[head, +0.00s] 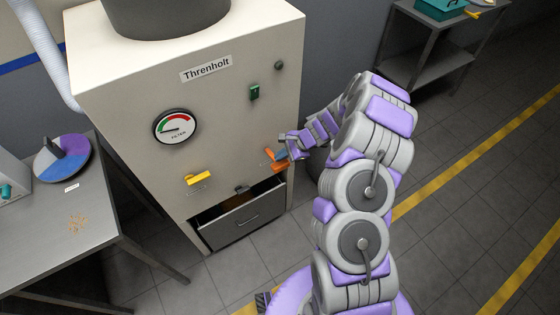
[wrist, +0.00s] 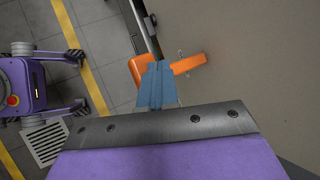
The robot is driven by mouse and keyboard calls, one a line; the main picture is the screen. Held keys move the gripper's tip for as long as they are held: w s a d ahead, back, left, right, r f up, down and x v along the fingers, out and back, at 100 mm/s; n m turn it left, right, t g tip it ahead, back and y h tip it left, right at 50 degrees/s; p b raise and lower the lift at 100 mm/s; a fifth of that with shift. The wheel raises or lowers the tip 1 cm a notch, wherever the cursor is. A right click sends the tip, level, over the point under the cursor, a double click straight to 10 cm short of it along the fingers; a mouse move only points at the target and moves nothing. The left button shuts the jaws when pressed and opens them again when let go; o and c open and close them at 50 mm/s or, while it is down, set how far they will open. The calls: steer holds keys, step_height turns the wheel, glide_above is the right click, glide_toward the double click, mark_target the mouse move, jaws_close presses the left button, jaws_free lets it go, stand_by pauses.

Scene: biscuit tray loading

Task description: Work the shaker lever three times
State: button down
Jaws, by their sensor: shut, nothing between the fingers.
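The shaker lever (head: 269,153) is orange and sits on the front of the pale cabinet (head: 235,110), near its right edge and above the drawer. In the wrist view the lever (wrist: 188,64) shows as an orange bar with a thicker orange grip at its left end. My gripper (head: 281,153) is at the lever's right side in the head view. In the wrist view its blue-grey fingertips (wrist: 158,72) are together with nothing held, and overlap the lever between bar and grip. They hide part of it. I cannot tell whether they touch it.
The cabinet's drawer (head: 243,221) stands open below the lever. A yellow handle (head: 199,178), a gauge (head: 176,126) and a green switch (head: 255,91) are on the same front. A table (head: 70,245) stands at left.

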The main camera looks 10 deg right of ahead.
steer(key=shift+r, duration=0.2)
steer(key=shift+w+a+r+p, duration=0.1)
steer(key=shift+w+r+p, duration=0.05)
steer(key=shift+r+p, duration=0.55)
steer(key=shift+w+r+p, duration=0.2)
steer(key=shift+r+p, duration=0.35)
steer(key=shift+r, duration=0.4)
steer(key=shift+w+a+r+p, duration=0.1)
steer(key=shift+w+r+p, duration=0.05)
steer(key=shift+r+p, duration=0.55)
steer(key=shift+r, duration=0.1)
